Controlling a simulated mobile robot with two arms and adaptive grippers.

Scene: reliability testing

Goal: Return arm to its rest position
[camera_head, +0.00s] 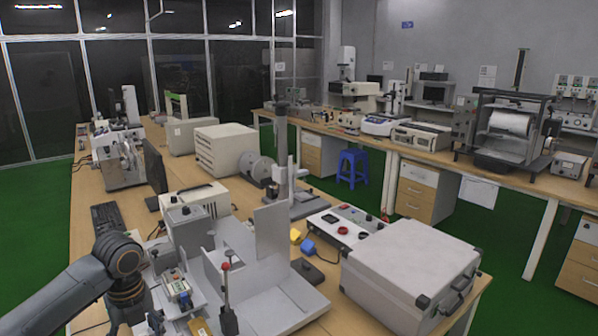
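My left arm, dark grey with a rounded joint, comes in at the lower left over the near bench. Beyond that joint it bends downward and runs out at the bottom edge, so I do not see its gripper fingers clearly. My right arm and gripper are not in view. Close to the right of my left arm stands a grey metal test fixture (262,268) with upright plates and a red-knobbed lever (227,295).
A large light-grey case (410,262) stands on the near bench at the right. A control box with red knobs (345,224), a keyboard (107,217) and a beige instrument (225,148) are farther back. A blue stool (352,167) stands on green floor between the benches.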

